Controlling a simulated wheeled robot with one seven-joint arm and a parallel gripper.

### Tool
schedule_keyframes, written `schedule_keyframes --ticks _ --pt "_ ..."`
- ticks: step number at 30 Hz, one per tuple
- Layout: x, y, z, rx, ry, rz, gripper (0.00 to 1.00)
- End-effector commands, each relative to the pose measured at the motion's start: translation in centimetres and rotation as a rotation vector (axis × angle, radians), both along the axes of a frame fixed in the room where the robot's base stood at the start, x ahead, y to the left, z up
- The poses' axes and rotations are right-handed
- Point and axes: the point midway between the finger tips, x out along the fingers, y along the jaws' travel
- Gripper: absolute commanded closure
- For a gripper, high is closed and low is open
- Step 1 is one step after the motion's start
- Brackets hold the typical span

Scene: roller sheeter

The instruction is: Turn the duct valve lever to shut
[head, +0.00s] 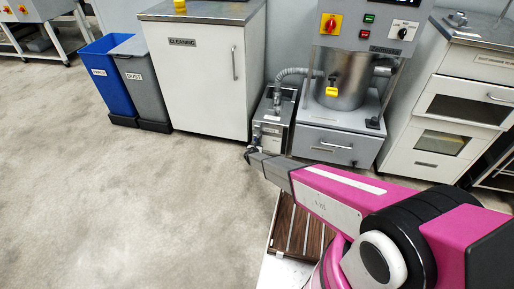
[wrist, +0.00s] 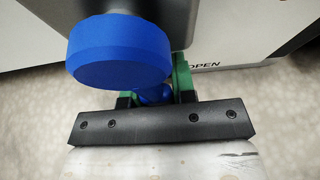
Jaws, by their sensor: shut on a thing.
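In the wrist view a large blue knob (wrist: 120,50) fills the upper left, close to the camera. A smaller blue part, which looks like part of the same lever, shows between the green fingers of my gripper (wrist: 154,88). My gripper is shut on this blue lever; the exact contact is partly hidden behind the knob and the dark gripper body. A label reading OPEN (wrist: 205,65) is just right of the fingers. In the head view my gripper (head: 251,150) is low, in front of a small grey unit (head: 272,134); the lever is too small to make out there.
A grey flexible duct (head: 290,73) runs from the small unit to the steel machine (head: 342,88) on its right. A white CLEANING cabinet (head: 195,80) stands left, then grey (head: 145,85) and blue (head: 105,80) bins. The floor at left is clear.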

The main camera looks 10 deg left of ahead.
Motion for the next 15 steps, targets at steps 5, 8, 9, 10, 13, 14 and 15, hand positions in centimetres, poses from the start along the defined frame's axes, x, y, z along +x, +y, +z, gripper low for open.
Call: schedule_keyframes --ticks 5,8,9,10,13,14,15 --pt "0.0 -0.7 0.1 -0.091 0.0 -0.001 1.0" --pt "0.0 -1.3 0.1 -0.169 0.0 0.0 1.0" --pt "-0.1 -1.6 0.2 -0.203 0.0 -0.001 1.0" --pt "-0.1 -1.8 0.3 -0.231 0.0 -0.001 1.0" --pt "-0.1 -2.4 0.5 -0.324 0.0 -0.001 1.0" --pt "-0.1 -2.6 0.6 -0.353 0.001 -0.001 1.0" --pt "-0.1 -2.9 0.7 -0.391 0.0 -0.001 1.0"
